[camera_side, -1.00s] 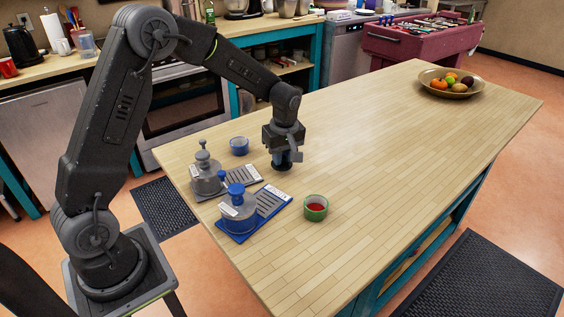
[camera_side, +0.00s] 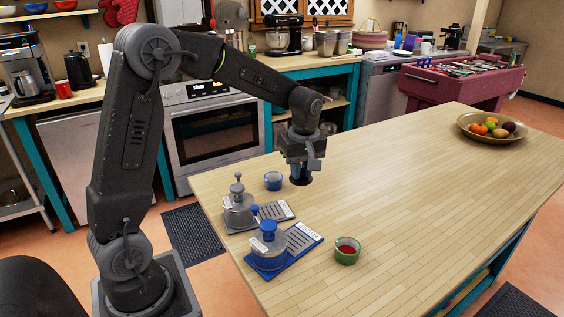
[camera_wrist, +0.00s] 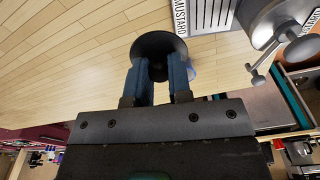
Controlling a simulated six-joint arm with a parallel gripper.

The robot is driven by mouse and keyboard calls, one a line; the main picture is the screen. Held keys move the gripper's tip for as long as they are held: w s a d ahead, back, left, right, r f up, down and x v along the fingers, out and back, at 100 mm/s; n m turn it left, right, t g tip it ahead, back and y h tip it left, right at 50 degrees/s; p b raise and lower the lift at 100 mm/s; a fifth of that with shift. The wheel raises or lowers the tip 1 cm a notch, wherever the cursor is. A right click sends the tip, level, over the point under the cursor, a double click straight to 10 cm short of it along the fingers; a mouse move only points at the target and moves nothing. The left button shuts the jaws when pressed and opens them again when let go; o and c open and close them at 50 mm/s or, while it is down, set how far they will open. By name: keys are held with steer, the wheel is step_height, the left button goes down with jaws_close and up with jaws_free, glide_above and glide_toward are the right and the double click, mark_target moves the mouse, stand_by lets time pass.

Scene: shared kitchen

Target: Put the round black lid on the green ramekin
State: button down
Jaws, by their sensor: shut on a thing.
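My gripper (camera_side: 303,163) is shut on the knob of the round black lid (camera_side: 300,181) and holds it level above the wooden island. In the wrist view, the lid (camera_wrist: 157,43) sits at the tips of the two blue fingers (camera_wrist: 159,82). The green ramekin (camera_side: 347,251), with something red inside, stands open on the island, to the right and nearer the camera than my gripper. I cannot make it out in the wrist view. A blue ramekin (camera_side: 273,181) stands just left of the lid.
A grey lidded pot (camera_side: 238,210) and a blue lidded pot (camera_side: 269,250) stand on labelled trays left of the green ramekin. A fruit bowl (camera_side: 491,128) is at the island's far end. The wooden top (camera_side: 420,190) between is clear.

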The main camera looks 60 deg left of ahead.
steer(key=d, duration=1.8)
steer(key=shift+w+f, duration=0.15)
steer(key=shift+f, duration=1.4)
steer(key=shift+w+f, duration=0.1)
steer(key=shift+f, duration=1.4)
steer(key=shift+f, duration=0.6)
steer(key=c, duration=1.3)
jaws_free()
steer(key=shift+r, duration=0.15)
steer(key=r, duration=1)
steer(key=shift+w+d+r, duration=0.1)
steer(key=shift+d+r, duration=0.25)
steer(key=shift+r, duration=0.05)
